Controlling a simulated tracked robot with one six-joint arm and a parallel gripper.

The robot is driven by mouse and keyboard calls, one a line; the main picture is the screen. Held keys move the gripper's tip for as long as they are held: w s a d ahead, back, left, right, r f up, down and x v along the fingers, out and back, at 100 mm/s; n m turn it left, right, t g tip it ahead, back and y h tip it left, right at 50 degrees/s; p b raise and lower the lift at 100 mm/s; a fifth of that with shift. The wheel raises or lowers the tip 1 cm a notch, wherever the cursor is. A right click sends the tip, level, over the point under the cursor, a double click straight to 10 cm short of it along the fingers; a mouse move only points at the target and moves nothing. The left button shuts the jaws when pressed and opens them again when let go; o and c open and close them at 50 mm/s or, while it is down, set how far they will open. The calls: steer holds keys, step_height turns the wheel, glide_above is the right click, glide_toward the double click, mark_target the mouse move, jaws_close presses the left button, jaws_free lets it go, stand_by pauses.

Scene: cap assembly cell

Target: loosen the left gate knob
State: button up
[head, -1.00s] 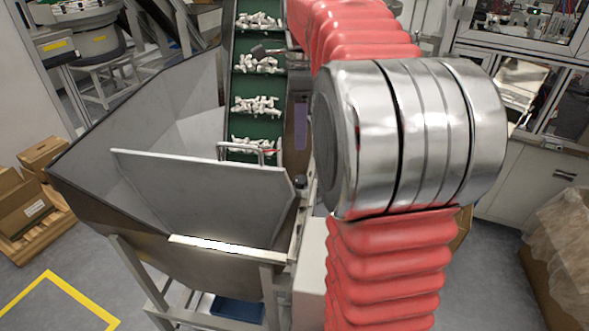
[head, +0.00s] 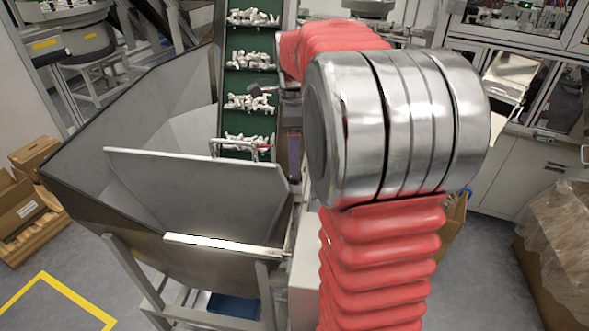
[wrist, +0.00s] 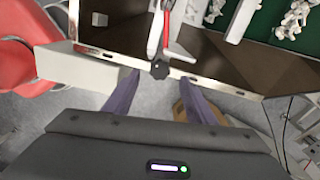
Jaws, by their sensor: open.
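A black knob (wrist: 160,69) sits on the hopper's metal rim in the wrist view, with a red-and-metal lever part just beyond it. My gripper (wrist: 160,77) is open, its two purple fingers spread to either side of the knob. The knob shows between the fingertips, with a gap on each side; I cannot tell the depth. In the head view one purple finger (head: 294,144) shows left of my arm, above the right end of the grey gate plate (head: 200,180). A small dark knob (head: 295,182) shows there; most of my gripper is hidden.
The steel hopper (head: 75,170) stands at left. A green conveyor (head: 250,75) carrying white parts rises behind it. A white box (wrist: 88,68) is beside the rim. Cardboard boxes (head: 22,205) lie far left, and a bagged carton (head: 560,240) stands at right.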

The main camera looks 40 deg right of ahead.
mark_target(295, 177)
steer(key=shift+f, duration=2.55)
steer(key=shift+c, duration=0.2)
steer(key=c, duration=1)
steer(key=shift+n, duration=1.4)
steer(key=o, duration=1)
